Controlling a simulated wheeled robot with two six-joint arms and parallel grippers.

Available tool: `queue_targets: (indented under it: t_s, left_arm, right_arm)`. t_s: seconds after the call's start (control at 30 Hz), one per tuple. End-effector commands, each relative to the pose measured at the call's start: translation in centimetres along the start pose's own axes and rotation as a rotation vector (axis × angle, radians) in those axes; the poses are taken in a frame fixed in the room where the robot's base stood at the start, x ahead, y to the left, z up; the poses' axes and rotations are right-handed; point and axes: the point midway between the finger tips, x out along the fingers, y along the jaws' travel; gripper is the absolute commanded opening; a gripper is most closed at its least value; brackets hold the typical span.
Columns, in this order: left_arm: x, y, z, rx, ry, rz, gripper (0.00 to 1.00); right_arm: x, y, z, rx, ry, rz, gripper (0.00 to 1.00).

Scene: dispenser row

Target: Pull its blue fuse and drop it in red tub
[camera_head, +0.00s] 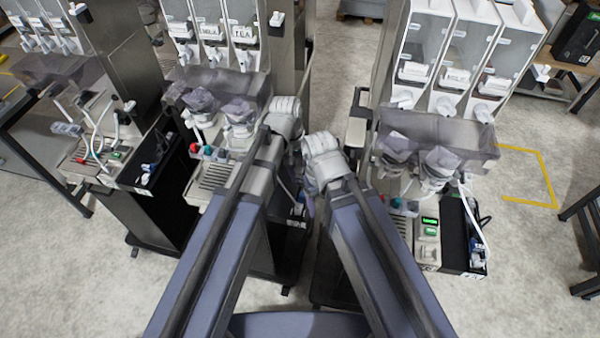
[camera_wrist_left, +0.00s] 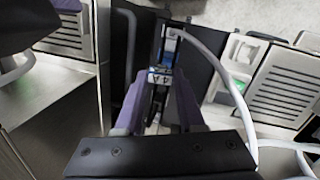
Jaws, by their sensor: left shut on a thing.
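The blue fuse (camera_wrist_left: 159,76) has a pale printed label and sits between my left fingertips in the left wrist view. My left gripper (camera_wrist_left: 159,84) is shut on it, over the narrow black bay beside the middle dispenser. I cannot tell whether the fuse is still seated in its holder. In the head view my left gripper (camera_head: 298,205) is small and partly covered by my arms. My right wrist is close beside it, and the right fingers are mostly hidden behind it. I see no red tub in either view.
A white hose (camera_wrist_left: 222,68) curves close to the right of my left fingers. The middle dispenser's drip tray (camera_head: 213,175) is left of my arms. Another dispenser (camera_head: 437,135) stands right, one more at far left. Open floor (camera_head: 530,255) shows at the right.

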Motion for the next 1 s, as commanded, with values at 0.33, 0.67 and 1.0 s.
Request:
queue_targets:
  t_s: [0.33, 0.67, 1.0]
  left_arm:
    - [0.0, 0.0, 0.0, 0.0, 0.0, 0.0, 0.0]
    - [-0.6, 0.0, 0.1, 0.0, 0.0, 0.0, 0.0]
    - [-1.1, 0.0, 0.1, 0.0, 0.0, 0.0, 0.0]
  right_arm:
    - [0.0, 0.0, 0.0, 0.0, 0.0, 0.0, 0.71]
    - [-0.6, 0.1, 0.0, 0.0, 0.0, 0.0, 0.71]
    - [-1.1, 0.1, 0.1, 0.0, 0.0, 0.0, 0.71]
